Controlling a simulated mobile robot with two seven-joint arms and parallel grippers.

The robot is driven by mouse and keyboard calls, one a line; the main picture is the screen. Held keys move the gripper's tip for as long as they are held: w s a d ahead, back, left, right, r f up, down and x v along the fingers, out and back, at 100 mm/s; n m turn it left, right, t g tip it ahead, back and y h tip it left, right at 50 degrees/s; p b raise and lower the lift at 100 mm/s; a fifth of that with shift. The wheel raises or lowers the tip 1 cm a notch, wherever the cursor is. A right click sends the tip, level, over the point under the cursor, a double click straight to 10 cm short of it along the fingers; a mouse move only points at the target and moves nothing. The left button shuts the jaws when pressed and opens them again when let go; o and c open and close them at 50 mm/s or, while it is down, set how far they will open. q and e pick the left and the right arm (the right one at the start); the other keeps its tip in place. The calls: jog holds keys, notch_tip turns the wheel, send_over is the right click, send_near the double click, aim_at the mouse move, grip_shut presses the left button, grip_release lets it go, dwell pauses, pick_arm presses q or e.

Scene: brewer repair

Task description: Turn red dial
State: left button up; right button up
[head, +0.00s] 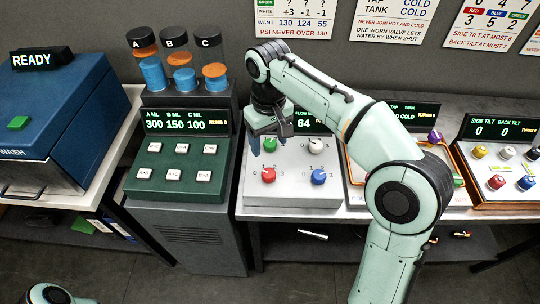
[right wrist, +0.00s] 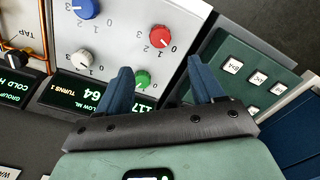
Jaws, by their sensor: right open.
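The red dial (head: 268,175) sits at the front left of a white panel (head: 290,190) with numbers around it. It also shows in the right wrist view (right wrist: 160,38), beyond my fingertips. A green dial (head: 270,143) is behind it, a blue dial (head: 319,177) to its right, and a white dial (head: 316,145) behind the blue one. My right gripper (head: 268,136) is open and empty over the back left of the panel, near the green dial. In the right wrist view its fingers (right wrist: 159,70) are apart, with the green dial beside one finger. The red dial is untouched.
A dark display (head: 303,122) stands behind the panel, partly hidden by my right arm. A green button panel (head: 178,165) with three tubes stands left. More dial panels (head: 500,170) stand right. A blue READY box (head: 50,110) is far left.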

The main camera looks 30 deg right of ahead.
aim_at(269, 173)
notch_tip(269, 173, down, 12)
jog(key=shift+s+r+b, duration=0.1)
jog(key=shift+b, duration=1.15)
jog(key=shift+f, duration=0.8)
pick_arm(q)
jog(key=s+f, duration=0.2)
jog(key=f, duration=0.1)
jog(key=shift+s+f, duration=0.1)
jog(key=shift+f, duration=0.05)
pick_arm(e)
jog(key=c, duration=1.1)
jog(key=shift+o, duration=0.2)
